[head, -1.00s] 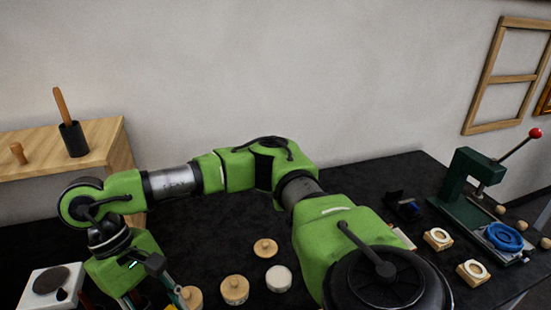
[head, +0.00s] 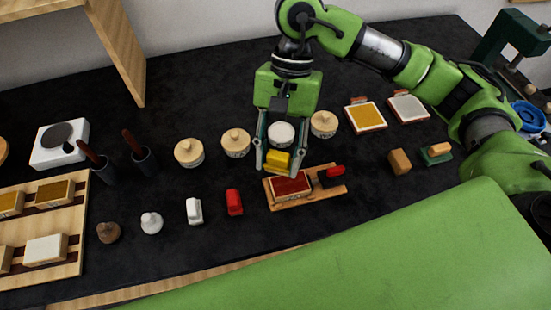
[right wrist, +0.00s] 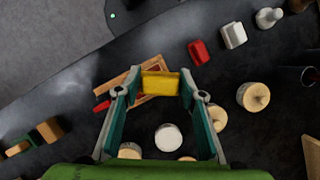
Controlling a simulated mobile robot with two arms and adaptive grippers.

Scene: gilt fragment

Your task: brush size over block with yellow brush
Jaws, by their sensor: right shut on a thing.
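My right gripper (head: 277,166) is shut on the yellow brush (head: 278,161), a small yellow block-shaped piece between its fingertips. The right wrist view also shows the yellow brush (right wrist: 160,83) between both fingers. Just beyond it in that view, and just below it in the head view, the block (head: 291,186) with a dark red top lies in a wooden holder (head: 322,194). The brush overlaps the block's back edge in the picture; I cannot tell whether they touch. My left gripper is not in view.
A red piece (head: 334,171) lies at the holder's right end. Red (head: 234,202) and white (head: 194,211) brushes stand left of the holder. Round lidded pots (head: 236,143) stand behind. A yellow-topped pad (head: 366,117) is back right; a wooden tray (head: 72,262) is far left.

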